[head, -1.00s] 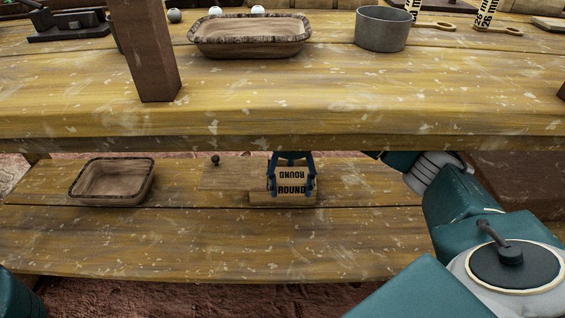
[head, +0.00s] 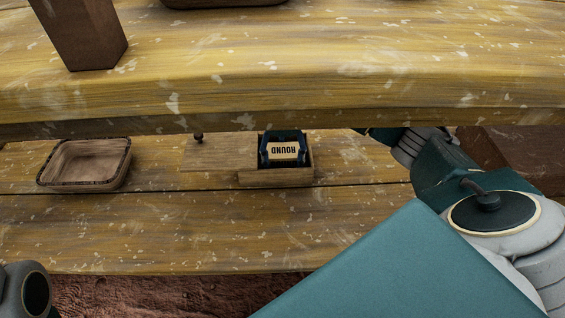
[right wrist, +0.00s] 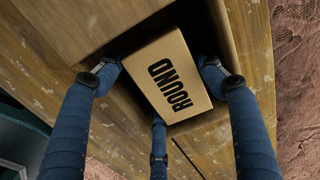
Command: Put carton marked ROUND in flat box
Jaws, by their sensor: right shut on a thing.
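The carton marked ROUND (head: 284,153) is a small tan block with black lettering. It also shows in the right wrist view (right wrist: 168,75), between my blue fingers. My right gripper (head: 283,149) is shut on it from above. The flat wooden box (head: 276,178) stands on the lower shelf, and the carton is down within its walls, above or on its floor; I cannot tell which. In the right wrist view, a wall of the box (right wrist: 250,50) runs close beside the carton. My left gripper is not in view.
A flat board (head: 215,157) lies left of the box, with a dark knob (head: 198,138) near it. A wooden tray (head: 88,186) sits further left on the shelf. The upper tabletop edge (head: 300,95) overhangs the shelf. The front of the shelf is clear.

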